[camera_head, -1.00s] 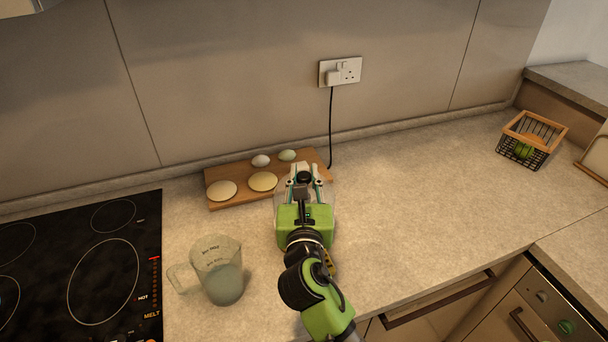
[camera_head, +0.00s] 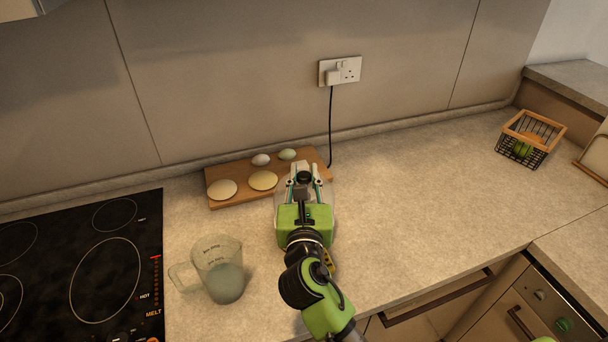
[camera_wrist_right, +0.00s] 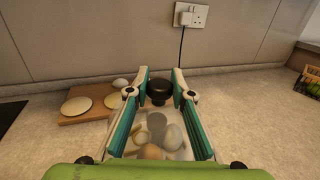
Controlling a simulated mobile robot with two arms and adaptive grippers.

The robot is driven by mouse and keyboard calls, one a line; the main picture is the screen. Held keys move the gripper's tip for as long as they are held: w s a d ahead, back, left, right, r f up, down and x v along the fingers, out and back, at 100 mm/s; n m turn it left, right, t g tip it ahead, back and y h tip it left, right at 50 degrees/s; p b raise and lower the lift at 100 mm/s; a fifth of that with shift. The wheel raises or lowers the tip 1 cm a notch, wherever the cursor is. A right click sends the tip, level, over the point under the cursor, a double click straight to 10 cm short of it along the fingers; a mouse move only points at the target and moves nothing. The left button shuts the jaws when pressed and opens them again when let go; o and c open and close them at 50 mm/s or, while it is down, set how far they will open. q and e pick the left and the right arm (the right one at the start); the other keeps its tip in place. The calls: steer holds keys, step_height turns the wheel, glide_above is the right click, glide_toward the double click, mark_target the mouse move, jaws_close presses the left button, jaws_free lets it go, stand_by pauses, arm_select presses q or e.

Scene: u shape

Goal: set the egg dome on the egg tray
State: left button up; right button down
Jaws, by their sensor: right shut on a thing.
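My right gripper (camera_head: 304,181) is over the worktop, just in front of the right end of the wooden board. In the right wrist view its two fingers (camera_wrist_right: 160,84) are shut on the black knob (camera_wrist_right: 159,92) of the egg dome. The clear dome (camera_head: 329,207) hangs below the fingers and is mostly hidden by my gripper in the head view. A white egg (camera_wrist_right: 173,137) and a brown egg (camera_wrist_right: 152,151) show beneath or through it. I cannot make out the egg tray under them, or whether the dome touches it. My left gripper is not in view.
The wooden board (camera_head: 238,199) carries two flat pale rounds and two eggs (camera_head: 261,160). A measuring jug (camera_head: 219,272) stands left of my arm, beside the black hob (camera_head: 100,265). A wire basket (camera_head: 531,138) is at the far right. The worktop between is clear.

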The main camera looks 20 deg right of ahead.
steer(key=shift+f+b, duration=0.3)
steer(key=shift+f, duration=0.3)
steer(key=c, duration=2)
jaws_free()
steer(key=shift+c, duration=0.2)
steer(key=shift+s, duration=0.1)
steer(key=shift+p+v, duration=0.55)
steer(key=shift+v, duration=2.05)
steer(key=v, duration=0.5)
steer(key=shift+s+a, duration=0.1)
steer(key=shift+s, duration=0.2)
